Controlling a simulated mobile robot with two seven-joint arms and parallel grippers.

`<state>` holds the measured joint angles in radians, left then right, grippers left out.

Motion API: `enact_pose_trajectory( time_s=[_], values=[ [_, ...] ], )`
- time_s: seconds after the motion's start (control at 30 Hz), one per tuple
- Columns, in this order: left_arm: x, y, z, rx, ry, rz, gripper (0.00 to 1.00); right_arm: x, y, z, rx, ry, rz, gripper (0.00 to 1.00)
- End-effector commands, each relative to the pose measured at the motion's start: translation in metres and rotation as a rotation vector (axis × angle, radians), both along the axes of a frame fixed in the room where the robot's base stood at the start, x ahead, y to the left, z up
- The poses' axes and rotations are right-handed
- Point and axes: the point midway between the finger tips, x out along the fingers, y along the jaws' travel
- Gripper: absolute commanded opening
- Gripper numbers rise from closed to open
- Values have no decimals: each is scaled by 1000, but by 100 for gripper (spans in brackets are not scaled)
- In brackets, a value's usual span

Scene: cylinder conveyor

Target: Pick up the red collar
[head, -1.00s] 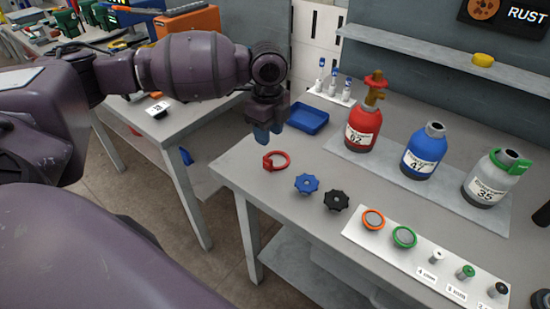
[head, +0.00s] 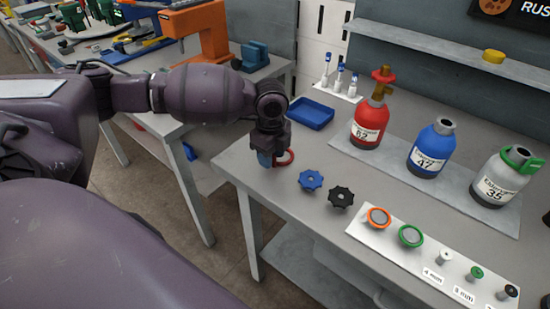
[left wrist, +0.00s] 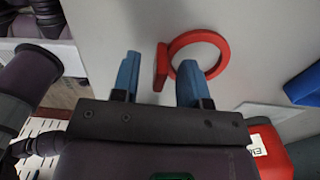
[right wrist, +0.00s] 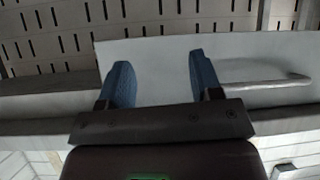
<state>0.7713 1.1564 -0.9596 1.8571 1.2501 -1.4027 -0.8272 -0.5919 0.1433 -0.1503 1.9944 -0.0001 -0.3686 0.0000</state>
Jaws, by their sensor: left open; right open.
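The red collar (head: 285,157) is a ring with a small block on one side, lying on the grey table near its left end. In the left wrist view the collar (left wrist: 222,43) lies past the fingertips, with its block (left wrist: 161,66) in line with the space between the two blue fingers. My left gripper (head: 266,160) is open and empty, low at the collar, and hides part of it in the head view. It also shows in the left wrist view (left wrist: 158,75). I cannot tell whether it touches the collar. My right gripper (right wrist: 158,78) is open and empty.
A blue handwheel (head: 311,180) and a black handwheel (head: 341,197) lie right of the collar. A blue tray (head: 310,114) lies behind it. Red (head: 369,125), blue (head: 431,150) and grey (head: 499,176) cylinders stand farther right. A white board (head: 372,235) holds caps in front.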

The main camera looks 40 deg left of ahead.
Motion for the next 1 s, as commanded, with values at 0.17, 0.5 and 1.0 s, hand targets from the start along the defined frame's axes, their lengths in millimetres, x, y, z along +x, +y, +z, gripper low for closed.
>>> enact_pose_trajectory(
  time_s=[0.17,0.5,1.0],
  values=[
    [0,0,1,0,-1,0,28,-5,-1,-3,0,11,-2,59],
    [0,0,1,0,-1,0,0,-11,-2,-8,0,26,-6,59],
    [1,0,48,0,-7,0,0,2,0,10,1,-8,-1,59]
  ],
)
